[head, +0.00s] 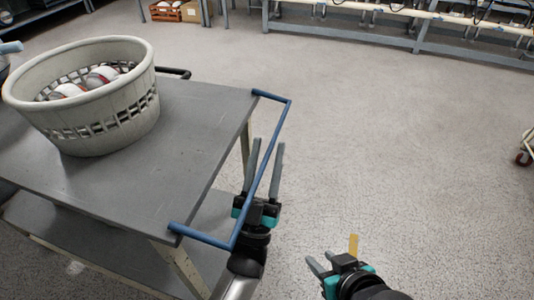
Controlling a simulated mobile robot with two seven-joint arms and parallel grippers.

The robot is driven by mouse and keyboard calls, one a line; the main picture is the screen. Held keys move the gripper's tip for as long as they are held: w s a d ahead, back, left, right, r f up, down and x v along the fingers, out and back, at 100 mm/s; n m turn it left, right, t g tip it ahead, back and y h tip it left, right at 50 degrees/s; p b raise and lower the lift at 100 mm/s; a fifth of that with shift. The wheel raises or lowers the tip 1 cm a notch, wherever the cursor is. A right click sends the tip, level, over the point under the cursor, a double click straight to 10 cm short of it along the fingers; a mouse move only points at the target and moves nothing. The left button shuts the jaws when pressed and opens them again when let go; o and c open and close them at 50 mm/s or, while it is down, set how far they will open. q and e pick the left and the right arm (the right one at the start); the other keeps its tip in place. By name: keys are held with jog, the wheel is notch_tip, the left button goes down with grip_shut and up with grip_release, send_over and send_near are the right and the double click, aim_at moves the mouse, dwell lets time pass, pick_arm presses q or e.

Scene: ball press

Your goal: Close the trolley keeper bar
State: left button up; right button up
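A blue bar (284,117) sticks out from the right edge of the grey trolley (196,131), with its two arms meeting the top near the far and near corners. My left gripper (265,143) is open. Its two grey fingers point away from me, and the long side of the bar passes between them in the picture. I cannot tell whether they touch it. My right gripper (331,248) is open and empty over the floor, to the right of the bar and nearer to me.
A pale round basket (113,128) holding red and white balls stands on the trolley's left part. A lower shelf (105,238) lies beneath. The floor (400,150) to the right is clear up to the benches (450,51) at the back.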

pick_arm(q)
grip_shut()
jog(key=shift+f, duration=0.1)
dwell(1.1)
